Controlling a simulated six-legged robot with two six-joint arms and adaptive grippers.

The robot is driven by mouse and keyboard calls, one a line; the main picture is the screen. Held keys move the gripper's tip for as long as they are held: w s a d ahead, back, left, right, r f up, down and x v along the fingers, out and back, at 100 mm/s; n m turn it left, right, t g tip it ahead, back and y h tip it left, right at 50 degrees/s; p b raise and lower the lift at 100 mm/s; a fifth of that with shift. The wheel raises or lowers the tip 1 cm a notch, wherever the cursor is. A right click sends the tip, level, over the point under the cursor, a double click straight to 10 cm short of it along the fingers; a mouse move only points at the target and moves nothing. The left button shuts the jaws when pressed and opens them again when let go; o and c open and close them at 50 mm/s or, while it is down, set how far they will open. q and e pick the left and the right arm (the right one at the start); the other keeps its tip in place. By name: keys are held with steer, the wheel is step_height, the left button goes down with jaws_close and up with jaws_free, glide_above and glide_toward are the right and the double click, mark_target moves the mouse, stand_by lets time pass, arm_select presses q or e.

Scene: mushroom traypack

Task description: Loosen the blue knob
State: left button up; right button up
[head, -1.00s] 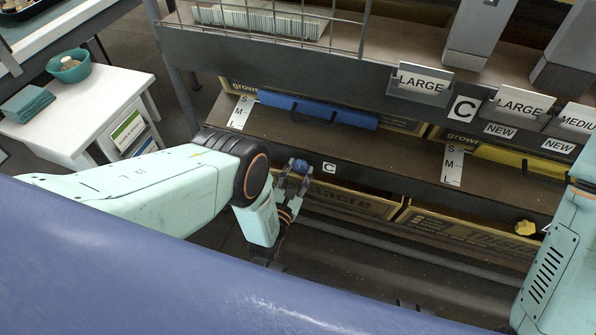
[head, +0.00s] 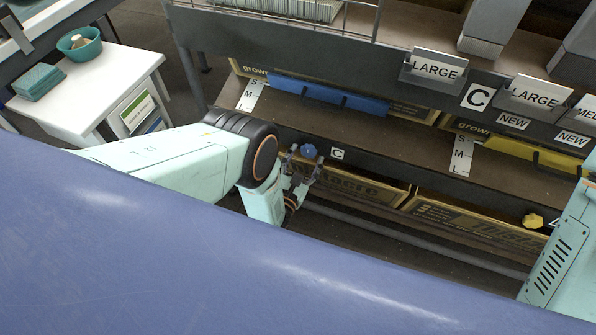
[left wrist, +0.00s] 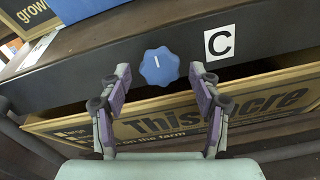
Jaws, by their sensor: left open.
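The blue knob (head: 308,151) sits on the dark front edge of the shelf, left of a white label marked C (head: 337,154). In the left wrist view the knob (left wrist: 160,66) is a scalloped disc with a short white line on its face. My left gripper (head: 304,166) is open and empty just in front of the knob. In the left wrist view its two fingers (left wrist: 160,80) stand apart, one on each side just below the knob, and do not appear to touch it. My right gripper is out of view; part of my right arm shows at the right edge.
Cardboard boxes (head: 480,225) lie under the shelf edge. A yellow knob (head: 532,220) sits farther right. A blue bar (head: 328,95) and a yellow bar (head: 522,152) lie on the shelf. A white side table (head: 120,75) with a teal bowl (head: 95,44) stands at left.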

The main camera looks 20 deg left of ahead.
arm_select(q)
steer(key=s, duration=1.1)
steer(key=shift+a, duration=0.15)
steer(key=s+a+r+m+g+y+p, duration=0.1)
steer(key=s+a+r+m+g+p, duration=0.3)
steer(key=m, duration=0.7)
steer(key=s+a+r+m+g+y+p, duration=0.15)
steer(key=s+a+m+g+p, duration=0.25)
steer(key=s+m+g, duration=0.45)
steer(key=s+d+r+m+g+h+p, duration=0.1)
steer(key=s+r+m+g, duration=0.1)
steer(key=s+r+m, duration=0.2)
steer(key=s+d+r+m+g+h, duration=0.1)
steer(key=s+r+m+g, duration=0.2)
steer(key=s+m, duration=0.5)
steer(key=shift+s+r+m+p, duration=0.4)
steer(key=shift+s+r, duration=0.2)
steer(key=shift+r, duration=0.15)
